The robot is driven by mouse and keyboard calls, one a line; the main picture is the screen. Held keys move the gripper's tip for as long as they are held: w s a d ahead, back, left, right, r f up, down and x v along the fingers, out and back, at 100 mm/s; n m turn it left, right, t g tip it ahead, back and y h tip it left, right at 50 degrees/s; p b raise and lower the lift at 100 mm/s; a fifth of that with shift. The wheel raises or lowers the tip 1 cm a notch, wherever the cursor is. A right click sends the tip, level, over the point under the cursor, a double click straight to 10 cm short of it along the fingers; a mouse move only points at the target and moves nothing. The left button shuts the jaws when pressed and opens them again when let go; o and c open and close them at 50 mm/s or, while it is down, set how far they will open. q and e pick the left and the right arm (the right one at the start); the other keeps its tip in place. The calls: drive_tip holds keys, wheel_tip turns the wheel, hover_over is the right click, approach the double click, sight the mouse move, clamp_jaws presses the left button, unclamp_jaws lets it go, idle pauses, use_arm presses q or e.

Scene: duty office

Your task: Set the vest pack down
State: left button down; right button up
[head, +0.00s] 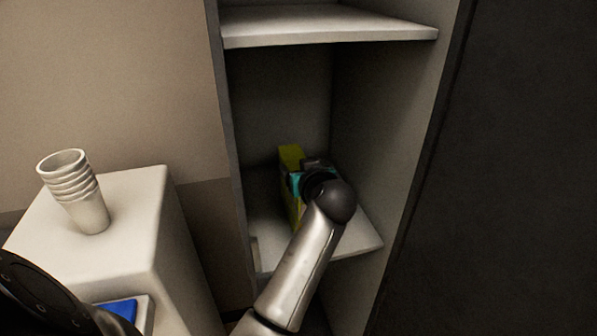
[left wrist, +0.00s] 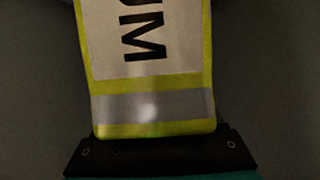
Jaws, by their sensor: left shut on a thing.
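The vest pack (head: 290,158) is a yellow-green block inside the open cabinet, just above or on the middle shelf (head: 348,242). I cannot tell whether its bottom touches the shelf. My left gripper (head: 308,168) reaches into the compartment and is shut on the pack; my wrist and forearm hide much of its right side. In the left wrist view the pack (left wrist: 150,105) fills the middle, with a grey reflective band, a yellow edge and a pale panel with black letters. A dark gripper part crosses below it. My right gripper is not in view.
An upper shelf (head: 330,25) hangs over the compartment, and cabinet walls close it in at both sides. Bare shelf shows around the pack.

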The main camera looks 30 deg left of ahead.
use_arm(q)
drive_tip(key=shift+f, duration=0.25)
drive_tip(key=shift+f, duration=0.15)
drive_tip(key=shift+c, duration=0.6)
unclamp_jaws()
drive_tip(key=shift+o, duration=0.4)
drive_tip(key=shift+r, duration=0.2)
